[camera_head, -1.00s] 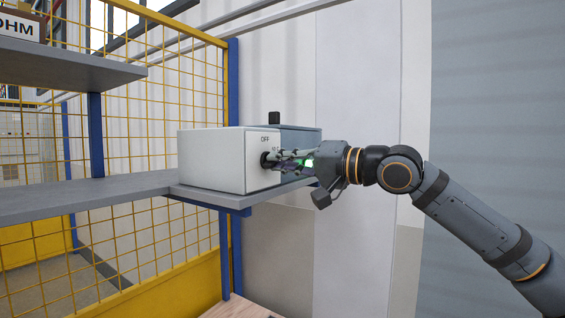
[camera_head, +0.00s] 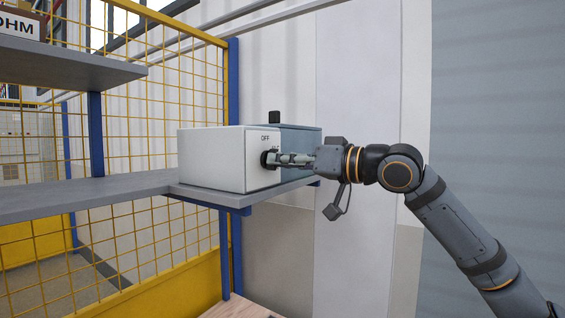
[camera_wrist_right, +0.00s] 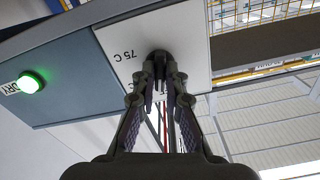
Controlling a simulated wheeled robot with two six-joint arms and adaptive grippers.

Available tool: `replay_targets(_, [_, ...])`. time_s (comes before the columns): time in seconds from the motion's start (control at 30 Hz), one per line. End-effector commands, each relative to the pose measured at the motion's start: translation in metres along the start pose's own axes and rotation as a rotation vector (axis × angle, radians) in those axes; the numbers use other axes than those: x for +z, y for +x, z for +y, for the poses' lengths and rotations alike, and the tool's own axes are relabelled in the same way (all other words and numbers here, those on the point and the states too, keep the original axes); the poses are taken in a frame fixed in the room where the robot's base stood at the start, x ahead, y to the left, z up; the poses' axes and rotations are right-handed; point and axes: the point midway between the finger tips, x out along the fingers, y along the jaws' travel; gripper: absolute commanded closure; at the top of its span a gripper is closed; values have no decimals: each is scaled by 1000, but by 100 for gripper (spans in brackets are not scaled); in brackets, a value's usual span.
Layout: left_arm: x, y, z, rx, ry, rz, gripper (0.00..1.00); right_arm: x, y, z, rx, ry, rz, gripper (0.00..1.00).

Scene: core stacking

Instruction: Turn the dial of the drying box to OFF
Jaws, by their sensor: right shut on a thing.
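The drying box (camera_head: 212,161) is white at the front with a blue-grey part (camera_head: 300,140) behind, and it sits on a grey shelf. Its black dial (camera_head: 265,160) is on the panel marked OFF. My right gripper (camera_head: 277,160) reaches in from the right with its fingers closed on the dial. In the right wrist view, both fingers (camera_wrist_right: 160,82) pinch the black dial (camera_wrist_right: 160,57), beside an upside-down "75 C" mark. A lit green lamp (camera_wrist_right: 30,82) with a DRY label is on the blue-grey face. The dial's pointer is hidden. My left gripper is out of view.
The grey shelf (camera_head: 90,197) runs left from the box, with a higher shelf (camera_head: 70,66) above it. A yellow wire fence (camera_head: 130,235) with blue posts stands behind. The space in front of the pale wall to the right of the box is free except for my arm.

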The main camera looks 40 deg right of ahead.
Motion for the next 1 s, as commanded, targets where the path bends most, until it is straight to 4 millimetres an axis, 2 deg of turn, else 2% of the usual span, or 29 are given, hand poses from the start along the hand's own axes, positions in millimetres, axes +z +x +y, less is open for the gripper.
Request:
replay_targets(0.4, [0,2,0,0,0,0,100,1,0,0,0,-246,-3,100])
replay_targets(1.0, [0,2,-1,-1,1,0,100,1,0,0,0,-310,-3,100])
